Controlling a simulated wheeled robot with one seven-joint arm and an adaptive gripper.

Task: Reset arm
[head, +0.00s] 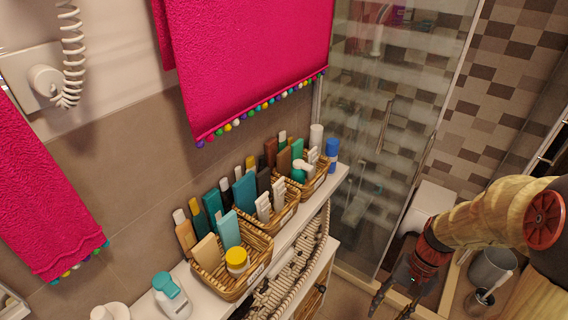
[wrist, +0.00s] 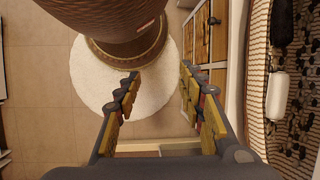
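My gripper (head: 393,298) hangs at the lower right in the head view, at the end of my wood-patterned arm. It is over the floor, to the right of the white cabinet and apart from it. In the wrist view my gripper (wrist: 160,80) has its two fingers spread wide. Nothing is between the fingertips but the view of the floor and a white round rug (wrist: 90,85) below. The drawer fronts (wrist: 198,38) of the cabinet show beyond the right finger.
The white cabinet top (head: 337,183) holds wicker baskets (head: 222,281) with several bottles and boxes. A glass shower (head: 375,130) stands behind. A grey bin (head: 492,266) is at the right. Pink towels (head: 245,60) hang on the wall.

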